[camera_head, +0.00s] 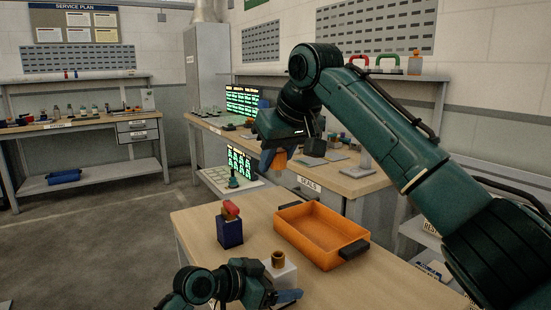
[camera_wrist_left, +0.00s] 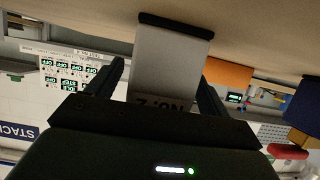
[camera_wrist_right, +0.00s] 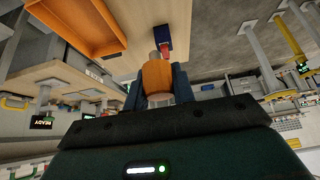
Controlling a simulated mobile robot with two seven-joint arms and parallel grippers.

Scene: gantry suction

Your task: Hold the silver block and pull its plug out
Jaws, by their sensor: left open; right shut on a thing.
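In the left wrist view the silver block (camera_wrist_left: 170,60) shows lettering between the two dark fingers. My right gripper (camera_head: 276,160) is raised above the far side of the table and shut on an orange plug (camera_head: 280,158). The orange plug (camera_wrist_right: 158,78) sits between the fingers in the right wrist view, clear of the block.
An orange tray (camera_head: 310,248) with dark handles stands right of the silver block. A dark blue block (camera_head: 230,233) with a red top (camera_head: 230,209) stands at the table's left edge. Bare table (camera_head: 375,288) lies at the right front. A second bench (camera_head: 360,187) stands behind.

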